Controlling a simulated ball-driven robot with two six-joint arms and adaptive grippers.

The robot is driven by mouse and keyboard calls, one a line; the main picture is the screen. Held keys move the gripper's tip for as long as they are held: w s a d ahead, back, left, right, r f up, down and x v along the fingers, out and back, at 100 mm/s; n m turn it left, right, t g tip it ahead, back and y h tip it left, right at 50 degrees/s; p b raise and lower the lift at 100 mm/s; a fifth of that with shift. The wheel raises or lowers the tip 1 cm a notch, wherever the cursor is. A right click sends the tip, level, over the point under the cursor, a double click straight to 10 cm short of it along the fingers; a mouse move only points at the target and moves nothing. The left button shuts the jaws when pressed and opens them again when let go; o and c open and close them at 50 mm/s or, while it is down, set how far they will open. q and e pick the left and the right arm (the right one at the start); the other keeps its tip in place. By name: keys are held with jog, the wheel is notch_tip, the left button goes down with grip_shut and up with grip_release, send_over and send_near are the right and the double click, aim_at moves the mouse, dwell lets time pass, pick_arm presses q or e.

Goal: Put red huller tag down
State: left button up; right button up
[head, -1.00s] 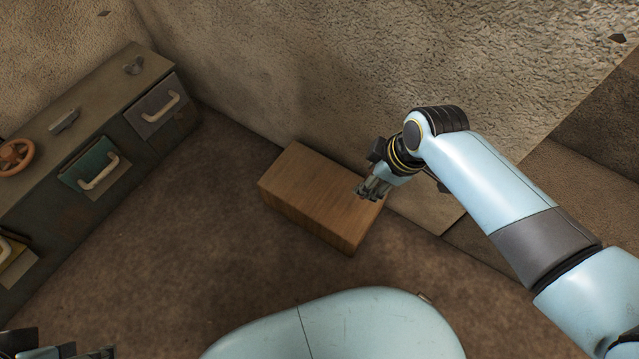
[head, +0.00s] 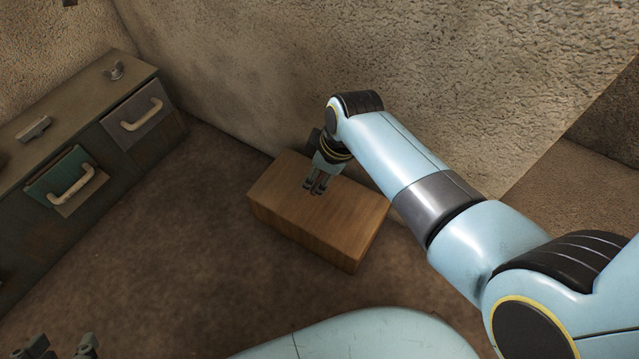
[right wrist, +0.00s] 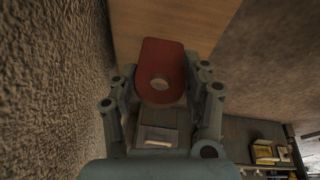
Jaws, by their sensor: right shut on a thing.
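The red huller tag (right wrist: 161,60) is a flat red piece with a rounded end and a round hole, seen in the right wrist view. My right gripper (right wrist: 162,92) is shut on it, with a finger on either side. In the head view my right gripper (head: 315,187) is over the wooden block (head: 340,222), near its left part. The tag cannot be made out in the head view. I cannot tell whether the tag touches the block. My left gripper (head: 68,349) shows only partly at the bottom left corner, and its jaws are unclear.
A cabinet with a grey drawer (head: 138,112) and a green drawer (head: 62,178) stands at the left. A rough wall (head: 440,70) rises behind the block. The brown floor (head: 170,250) between cabinet and block is clear. The block's right part is bare.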

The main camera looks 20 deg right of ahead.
jog(key=shift+f, duration=0.3)
jog(key=shift+s+f+b, duration=0.1)
jog(key=shift+f+b, duration=0.8)
pick_arm(q)
jog(key=w+d+r+t+b, duration=0.1)
jog(key=w+r+t, duration=0.3)
jog(key=r+t, duration=0.1)
jog(key=shift+w+r+m+t+h, duration=0.15)
jog(key=shift+m+t+h, duration=0.15)
jog(key=shift+m+t, duration=0.1)
pick_arm(e)
jog(key=shift+f, duration=0.6)
jog(key=shift+f, duration=0.1)
jog(key=o, duration=1)
pick_arm(q)
jog(key=shift+w+r, duration=0.1)
jog(key=shift+r, duration=0.05)
